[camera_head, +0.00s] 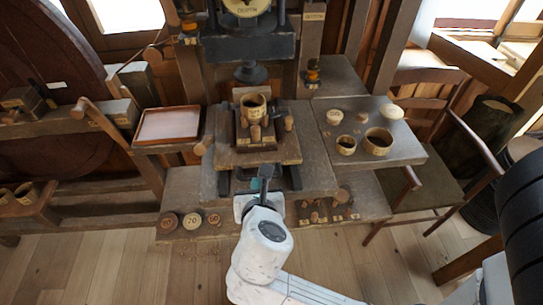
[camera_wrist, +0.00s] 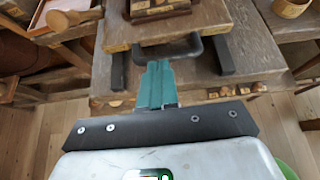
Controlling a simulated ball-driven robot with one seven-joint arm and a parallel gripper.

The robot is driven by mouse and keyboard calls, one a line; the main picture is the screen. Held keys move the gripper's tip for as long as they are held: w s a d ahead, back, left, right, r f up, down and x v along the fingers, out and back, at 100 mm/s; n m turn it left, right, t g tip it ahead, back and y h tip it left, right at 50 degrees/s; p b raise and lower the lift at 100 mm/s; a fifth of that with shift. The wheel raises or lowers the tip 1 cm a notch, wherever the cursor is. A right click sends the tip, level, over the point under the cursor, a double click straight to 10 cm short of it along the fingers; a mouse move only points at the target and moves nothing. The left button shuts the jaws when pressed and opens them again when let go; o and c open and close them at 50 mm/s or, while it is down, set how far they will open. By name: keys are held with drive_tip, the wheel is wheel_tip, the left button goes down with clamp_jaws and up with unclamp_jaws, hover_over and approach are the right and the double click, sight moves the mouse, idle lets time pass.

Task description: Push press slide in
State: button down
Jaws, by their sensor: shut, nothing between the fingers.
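The press slide (camera_head: 270,155) is a wooden board under the dark press head (camera_head: 250,72), in the middle of the head view. It carries a dark block with a round wooden cup (camera_head: 253,105) and small pegs (camera_head: 289,122). In the wrist view the slide's front edge (camera_wrist: 130,38) is at the top, with a dark bar handle (camera_wrist: 170,52) below it. My gripper (camera_head: 265,172) is shut and empty, in front of the slide. In the wrist view its teal fingers (camera_wrist: 156,80) point at the handle; I cannot tell whether they touch it.
A red-brown tray (camera_head: 168,124) stands left of the press. A side board (camera_head: 400,150) on the right holds cups (camera_head: 378,141) and small round pieces. Labelled discs (camera_head: 192,221) lie at the lower left. A chair (camera_head: 425,185) stands at the right. The floor in front is bare.

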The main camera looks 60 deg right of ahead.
sight(256, 164)
drive_tip(key=x, duration=1)
drive_tip(key=shift+d+p, duration=0.1)
drive_tip(key=shift+p, duration=0.2)
